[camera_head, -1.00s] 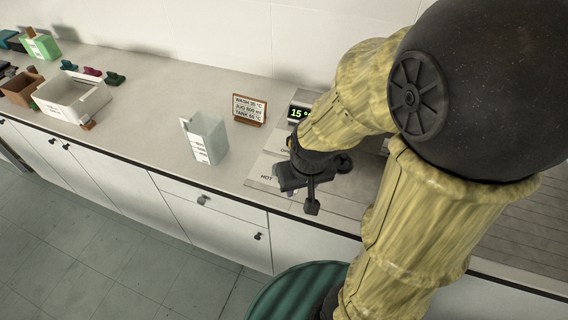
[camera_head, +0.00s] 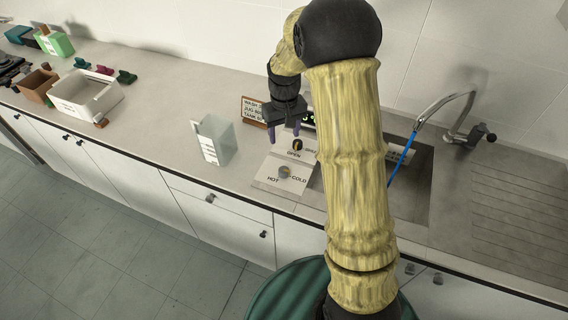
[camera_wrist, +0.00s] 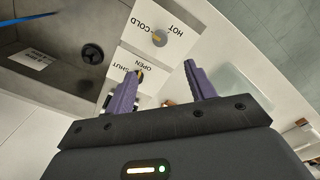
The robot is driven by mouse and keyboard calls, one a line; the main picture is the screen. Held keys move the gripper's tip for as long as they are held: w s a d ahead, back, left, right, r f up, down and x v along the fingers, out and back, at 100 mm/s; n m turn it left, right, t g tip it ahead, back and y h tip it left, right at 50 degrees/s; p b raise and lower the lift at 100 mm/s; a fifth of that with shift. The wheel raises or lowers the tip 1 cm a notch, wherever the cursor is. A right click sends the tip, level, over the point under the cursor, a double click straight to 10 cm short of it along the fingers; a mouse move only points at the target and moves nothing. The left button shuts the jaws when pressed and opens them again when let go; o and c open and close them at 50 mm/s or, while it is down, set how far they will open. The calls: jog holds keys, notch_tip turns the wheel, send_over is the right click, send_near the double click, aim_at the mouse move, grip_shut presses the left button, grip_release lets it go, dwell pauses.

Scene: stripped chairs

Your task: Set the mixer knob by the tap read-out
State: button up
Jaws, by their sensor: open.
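The mixer knob (camera_head: 284,172) is a small grey round knob on a pale panel marked HOT and COLD; it also shows in the wrist view (camera_wrist: 159,38). Behind it, a second dark and yellow knob (camera_head: 297,145) sits on the panel marked OPEN and SHUT. My gripper (camera_head: 284,131) is open and empty, above and behind the mixer knob, near the OPEN panel. In the wrist view its purple fingers (camera_wrist: 160,70) stand apart, the left one partly covering the second knob. The tap read-out (camera_head: 308,118) is mostly hidden behind my arm, its figures unreadable.
A sign card (camera_head: 252,108) stands behind my gripper, partly covered. A translucent jug (camera_head: 215,138) stands left of the panels. Right are the sink (camera_head: 418,195) and tap (camera_head: 438,104), with a blue stream (camera_head: 402,158). A white box (camera_head: 85,95) is far left.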

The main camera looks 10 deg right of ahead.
aim_at(284, 169)
jog(key=shift+w+f, duration=0.1)
jog(key=shift+w, duration=0.25)
notch_tip(284, 169, down, 17)
jog(key=p, duration=0.5)
jog(key=shift+f, duration=0.2)
jog(key=shift+c, duration=0.2)
